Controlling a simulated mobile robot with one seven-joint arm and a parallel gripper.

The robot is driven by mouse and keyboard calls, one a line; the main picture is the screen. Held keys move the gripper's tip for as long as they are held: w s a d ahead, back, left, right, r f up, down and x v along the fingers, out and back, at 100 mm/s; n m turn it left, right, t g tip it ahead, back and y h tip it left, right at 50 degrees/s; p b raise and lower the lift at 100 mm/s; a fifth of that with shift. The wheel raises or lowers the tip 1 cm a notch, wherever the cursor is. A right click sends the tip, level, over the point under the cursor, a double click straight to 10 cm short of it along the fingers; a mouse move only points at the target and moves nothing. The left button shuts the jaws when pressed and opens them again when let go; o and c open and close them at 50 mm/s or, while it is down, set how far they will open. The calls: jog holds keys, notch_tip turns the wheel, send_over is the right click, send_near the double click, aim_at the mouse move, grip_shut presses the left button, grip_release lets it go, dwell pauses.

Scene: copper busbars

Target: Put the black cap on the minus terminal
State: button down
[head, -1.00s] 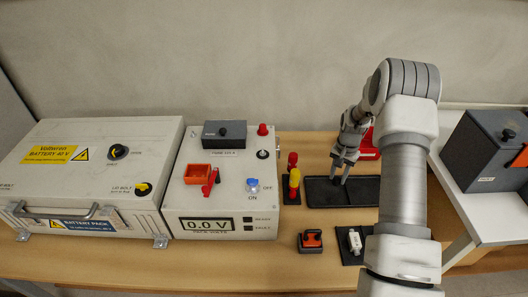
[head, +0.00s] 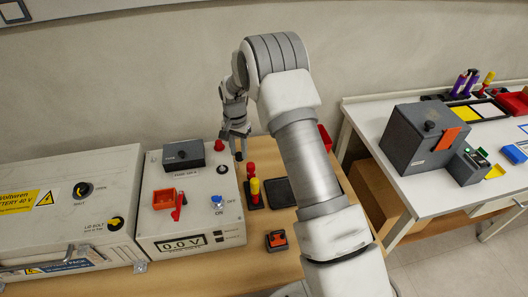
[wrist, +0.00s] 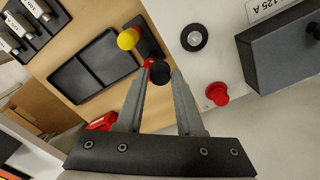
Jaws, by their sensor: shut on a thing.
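My gripper (head: 237,152) is shut on the black cap (wrist: 160,73) and holds it up in the air between its fingertips. The cap also shows as a small dark tip in the head view (head: 239,157). The minus terminal, a black ring with a pale centre (wrist: 194,38), is on the top of the pale instrument box. It shows in the head view too (head: 222,169), a little left of and below the fingertips. The cap and the terminal are apart. The red plus terminal (wrist: 217,93) is on the same box, its red top visible in the head view (head: 219,146).
A red and yellow tool stand (head: 254,190) is just right of the pale box (head: 160,225). A black tray (wrist: 87,68) lies on the wooden bench. A dark grey fuse block (head: 184,154) is on the box. A white table (head: 400,195) stands at the right.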

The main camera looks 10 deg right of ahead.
jog(key=a+r, duration=0.1)
jog(key=a, duration=0.1)
jog(key=a+r+p, duration=0.1)
jog(key=a+r, duration=0.1)
jog(key=a+r+p, duration=0.1)
jog(key=a, duration=0.1)
jog(key=shift+s+a+r, duration=0.1)
jog(key=shift+s+r, duration=0.2)
jog(key=shift+r, duration=0.05)
notch_tip(320, 180, down, 4)
jog(key=shift+f+b, duration=0.1)
jog(key=shift+b, duration=1)
jog(key=shift+r, duration=0.25)
jog(key=shift+f, duration=0.15)
jog(key=shift+f+b, duration=1.1)
jog(key=shift+f, duration=0.45)
jog(key=shift+f, duration=0.2)
